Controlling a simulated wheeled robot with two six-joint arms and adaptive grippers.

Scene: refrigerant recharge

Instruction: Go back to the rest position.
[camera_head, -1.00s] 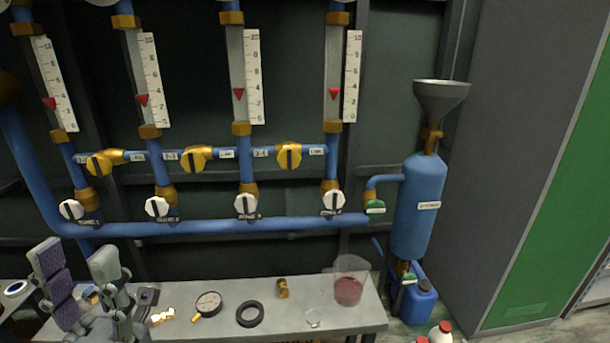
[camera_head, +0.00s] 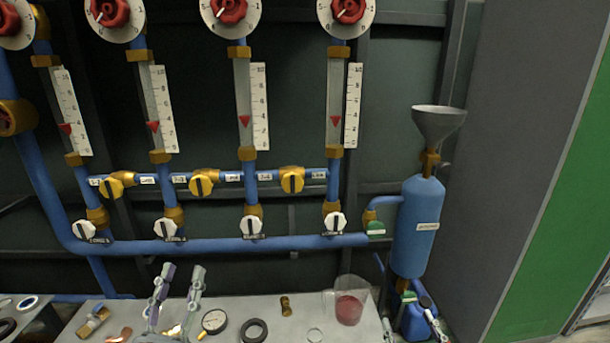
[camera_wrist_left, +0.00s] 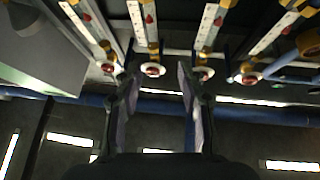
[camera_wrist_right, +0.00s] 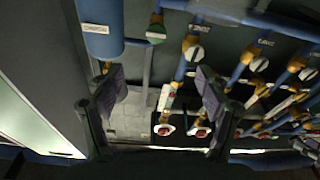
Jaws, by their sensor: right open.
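My left gripper (camera_head: 180,282) is at the lower left of the head view, fingers pointing up, in front of the bench. Its fingers stand apart with nothing between them in the left wrist view (camera_wrist_left: 157,85). My right gripper (camera_head: 412,320) shows only as fingertips at the bottom edge of the head view, near the blue jug. In the right wrist view (camera_wrist_right: 160,88) its fingers are wide apart and empty. Neither gripper touches the pipework in view.
A grey bench (camera_head: 260,308) carries a gauge (camera_head: 214,321), a black ring (camera_head: 254,331), a brass fitting (camera_head: 286,306) and a beaker of red liquid (camera_head: 349,308). Behind stand blue pipes (camera_head: 285,244) with valves, and a blue tank (camera_head: 415,250) under a funnel (camera_head: 438,121). A blue jug (camera_head: 414,318) is below.

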